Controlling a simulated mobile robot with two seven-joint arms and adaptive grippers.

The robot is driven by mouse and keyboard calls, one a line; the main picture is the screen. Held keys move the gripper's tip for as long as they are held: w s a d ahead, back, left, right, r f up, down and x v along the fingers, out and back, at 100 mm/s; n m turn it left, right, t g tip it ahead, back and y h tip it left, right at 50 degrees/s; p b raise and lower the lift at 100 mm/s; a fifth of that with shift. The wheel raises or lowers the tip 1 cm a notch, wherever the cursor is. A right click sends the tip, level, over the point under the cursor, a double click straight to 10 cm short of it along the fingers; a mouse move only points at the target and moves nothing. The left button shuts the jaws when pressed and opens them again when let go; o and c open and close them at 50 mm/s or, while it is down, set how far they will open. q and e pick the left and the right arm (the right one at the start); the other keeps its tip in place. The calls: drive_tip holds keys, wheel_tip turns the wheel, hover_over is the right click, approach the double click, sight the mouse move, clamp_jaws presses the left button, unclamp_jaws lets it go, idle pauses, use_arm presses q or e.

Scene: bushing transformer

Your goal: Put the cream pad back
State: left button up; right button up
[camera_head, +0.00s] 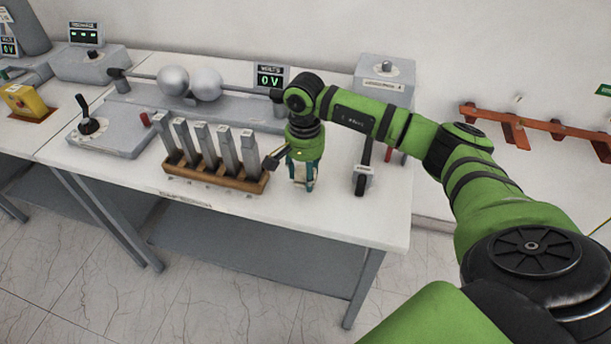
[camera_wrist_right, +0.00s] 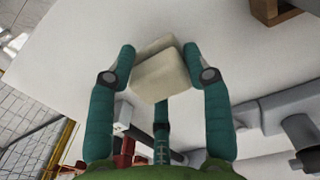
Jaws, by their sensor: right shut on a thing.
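The cream pad (camera_wrist_right: 160,75) is a pale block held between the teal fingers of my right gripper (camera_wrist_right: 160,62) in the wrist view. One finger presses on each side of it, and bare white table shows beyond. In the head view my right gripper (camera_head: 303,184) points down over the white table, just right of the wooden rack, and its fingers largely hide the pad. I cannot tell whether the pad touches the table. My left gripper is not in view.
The wooden rack (camera_head: 215,186) holds several grey upright bars close to the gripper's left. A black-handled device (camera_head: 363,178) stands to its right, with a grey box (camera_head: 386,78) behind. Two metal spheres (camera_head: 190,82) stand at the back. The table's front right is clear.

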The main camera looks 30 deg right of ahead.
wheel_tip(320, 180, down, 2)
drive_tip(key=shift+s+f+p, duration=0.1)
drive_tip(key=shift+p, duration=0.3)
drive_tip(key=shift+f, duration=0.2)
drive_tip(key=shift+f, duration=0.1)
drive_tip(key=shift+f+b, duration=0.15)
drive_tip(key=shift+b, duration=0.15)
drive_tip(key=o, duration=1.1)
